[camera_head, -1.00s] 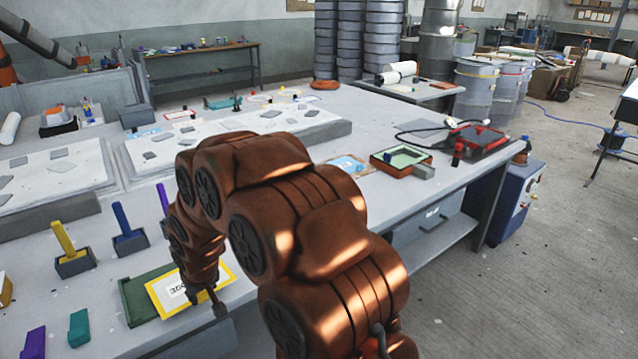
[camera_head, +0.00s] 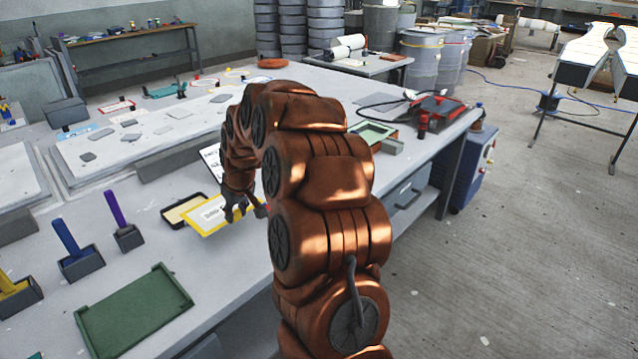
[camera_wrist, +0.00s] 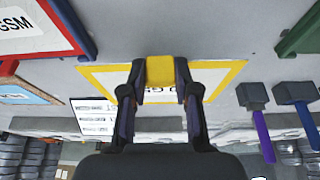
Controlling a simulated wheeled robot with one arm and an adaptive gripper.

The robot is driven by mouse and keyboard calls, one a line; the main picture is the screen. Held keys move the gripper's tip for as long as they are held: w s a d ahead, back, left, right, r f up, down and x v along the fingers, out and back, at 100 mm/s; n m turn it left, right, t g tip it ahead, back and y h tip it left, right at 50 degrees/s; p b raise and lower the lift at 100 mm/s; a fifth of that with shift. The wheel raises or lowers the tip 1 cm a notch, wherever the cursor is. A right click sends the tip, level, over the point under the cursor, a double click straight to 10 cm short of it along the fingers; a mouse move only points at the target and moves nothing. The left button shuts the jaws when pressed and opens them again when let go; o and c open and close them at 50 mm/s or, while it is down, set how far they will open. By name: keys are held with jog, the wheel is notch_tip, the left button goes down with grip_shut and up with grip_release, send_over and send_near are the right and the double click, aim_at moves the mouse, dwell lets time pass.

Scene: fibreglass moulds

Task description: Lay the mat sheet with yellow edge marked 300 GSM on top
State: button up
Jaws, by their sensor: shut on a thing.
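The mat sheet with yellow edge (camera_head: 212,214) is in my gripper (camera_head: 245,208), over the bench's front part. In the wrist view my gripper (camera_wrist: 160,85) is shut on the sheet's yellow tab, and the sheet (camera_wrist: 222,73) shows a partly hidden label between the fingers. A dark-rimmed shallow tray with a pale yellow inside (camera_head: 172,214) lies just left of and behind the sheet in the head view. Whether the sheet touches it I cannot tell. A green tray (camera_head: 135,312) lies empty at the near left.
Blue (camera_head: 68,238) and purple (camera_head: 116,208) handled tools stand in grey holders at left. In the wrist view, a red-and-blue-edged panel marked GSM (camera_wrist: 38,22) lies at upper left, with a printed white sheet (camera_wrist: 95,115) below. Grey moulds (camera_head: 150,130) lie behind.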

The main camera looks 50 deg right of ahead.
jog(key=s+d+r+b, duration=0.1)
jog(key=s+d, duration=0.4)
jog(key=d, duration=0.6)
jog(key=s+d+r, duration=0.2)
jog(key=s+d, duration=0.2)
jog(key=d, duration=0.7)
jog(key=shift+s+d+r+b, duration=0.15)
jog(key=shift+s+r+b, duration=0.05)
jog(key=shift+s+b, duration=0.15)
jog(key=shift+f+b, duration=0.15)
jog(key=shift+b, duration=0.3)
jog(key=shift+s+f, duration=0.1)
jog(key=shift+f, duration=0.1)
jog(key=shift+f+b, duration=1.9)
jog(key=shift+f, duration=1.2)
grip_shut()
jog(key=shift+f, duration=0.3)
jog(key=shift+g, duration=0.3)
